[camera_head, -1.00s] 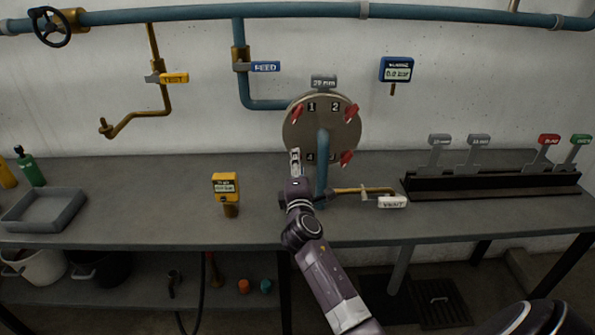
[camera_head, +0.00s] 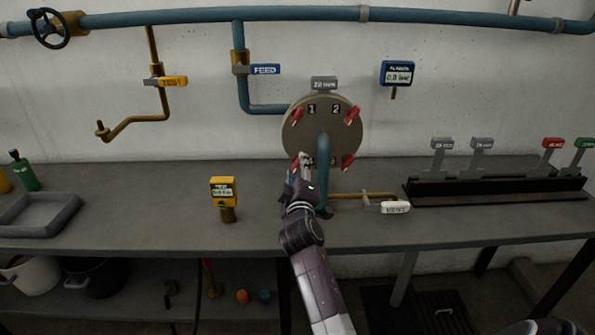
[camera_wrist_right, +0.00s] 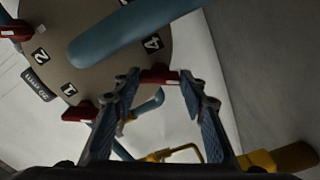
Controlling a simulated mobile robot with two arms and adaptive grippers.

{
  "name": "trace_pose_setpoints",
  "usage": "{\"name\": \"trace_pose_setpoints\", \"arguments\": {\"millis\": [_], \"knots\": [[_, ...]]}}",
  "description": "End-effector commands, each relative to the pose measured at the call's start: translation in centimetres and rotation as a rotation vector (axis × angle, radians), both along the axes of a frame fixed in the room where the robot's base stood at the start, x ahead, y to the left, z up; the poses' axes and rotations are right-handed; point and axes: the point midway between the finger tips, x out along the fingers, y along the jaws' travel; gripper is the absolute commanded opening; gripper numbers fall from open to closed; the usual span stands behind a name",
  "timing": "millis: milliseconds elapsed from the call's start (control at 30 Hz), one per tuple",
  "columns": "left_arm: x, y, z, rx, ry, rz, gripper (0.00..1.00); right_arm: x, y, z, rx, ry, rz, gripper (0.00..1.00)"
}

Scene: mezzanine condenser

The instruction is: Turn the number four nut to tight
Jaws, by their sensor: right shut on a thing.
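A round grey-brown flange plate (camera_head: 302,132) stands upright against the wall, with a blue pipe (camera_head: 323,158) in front. It carries numbers and red-handled nuts: nut one (camera_head: 297,116), nut two (camera_head: 352,115), and one at lower right (camera_head: 348,162). The number four nut (camera_wrist_right: 158,75) is red and sits by the 4 label in the right wrist view. My right gripper (camera_wrist_right: 161,82) has a finger on each side of this nut and is shut on it. In the head view, my right gripper (camera_head: 304,169) partly covers the nut and its label.
A VENT lever (camera_head: 395,208) sticks out right of my right arm. A yellow gauge (camera_head: 223,191) stands on the bench to the left. A grey tray (camera_head: 40,215) is at far left.

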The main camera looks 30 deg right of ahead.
Motion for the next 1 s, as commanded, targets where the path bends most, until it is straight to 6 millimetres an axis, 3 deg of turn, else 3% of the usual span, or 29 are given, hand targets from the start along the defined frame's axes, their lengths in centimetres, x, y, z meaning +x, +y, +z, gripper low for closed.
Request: {"name": "trace_pose_setpoints", "arguments": {"millis": [533,567,700,1000], "knots": [[-0.02,0.01,-0.11,0.0,0.0,0.0,0.27,-0.01,0.05,-0.21,0.025,-0.01,0.0,0.15],[-0.02,0.01,-0.11,0.0,0.0,0.0,0.27,-0.01,0.04,-0.2,0.025,-0.01,0.0,0.42],[-0.02,0.02,-0.11,0.0,0.0,0.0,0.27,0.0,0.03,-0.17,0.024,-0.011,0.0,0.56],[-0.15,0.27,-0.11,0.003,0.001,0.001,0.27,-0.11,0.09,-0.07,0.021,-0.011,0.0,0.56]]}}
